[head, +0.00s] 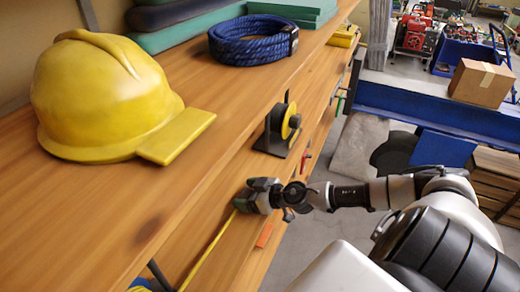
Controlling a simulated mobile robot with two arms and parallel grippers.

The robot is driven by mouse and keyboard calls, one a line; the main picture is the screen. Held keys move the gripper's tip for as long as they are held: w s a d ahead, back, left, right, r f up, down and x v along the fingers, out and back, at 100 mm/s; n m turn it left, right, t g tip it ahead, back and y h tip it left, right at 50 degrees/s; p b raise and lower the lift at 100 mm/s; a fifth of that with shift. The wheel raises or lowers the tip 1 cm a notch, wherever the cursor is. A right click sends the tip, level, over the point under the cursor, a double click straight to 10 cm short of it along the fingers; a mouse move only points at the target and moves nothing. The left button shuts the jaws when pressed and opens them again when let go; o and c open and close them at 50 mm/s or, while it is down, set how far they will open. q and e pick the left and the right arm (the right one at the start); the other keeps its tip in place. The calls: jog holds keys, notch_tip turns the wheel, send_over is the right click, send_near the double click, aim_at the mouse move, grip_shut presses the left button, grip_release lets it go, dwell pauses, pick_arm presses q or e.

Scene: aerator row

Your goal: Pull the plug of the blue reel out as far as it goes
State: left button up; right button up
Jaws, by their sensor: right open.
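A yellow cord (207,250) runs along the lower wooden shelf from the bottom left up to a small dark greenish piece, apparently the plug (242,204), at my right gripper. A bit of blue and a dark bar show at the bottom left edge, where the cord leads. This may be the blue reel (141,284), mostly cut off and hidden by the upper shelf. My right gripper (250,194) is open at the plug, low over the lower shelf. I cannot tell whether its fingers touch the plug. My left gripper is not in view.
A second reel, yellow and black (285,122), stands on the lower shelf beyond my gripper. The upper shelf (75,215) overhangs at left, with a yellow helmet (100,95) and a blue coil (252,40). Small orange (265,234) and red pieces line the lower shelf's front edge.

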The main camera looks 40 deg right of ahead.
jog(key=b+v, duration=0.2)
jog(key=v, duration=0.2)
jog(key=shift+s+d, duration=0.1)
jog(key=shift+s, duration=0.35)
jog(key=shift+v, duration=1.3)
jog(key=p+v, duration=0.1)
jog(key=v, duration=0.2)
jog(key=shift+w+r, duration=0.15)
jog(key=shift+r, duration=0.05)
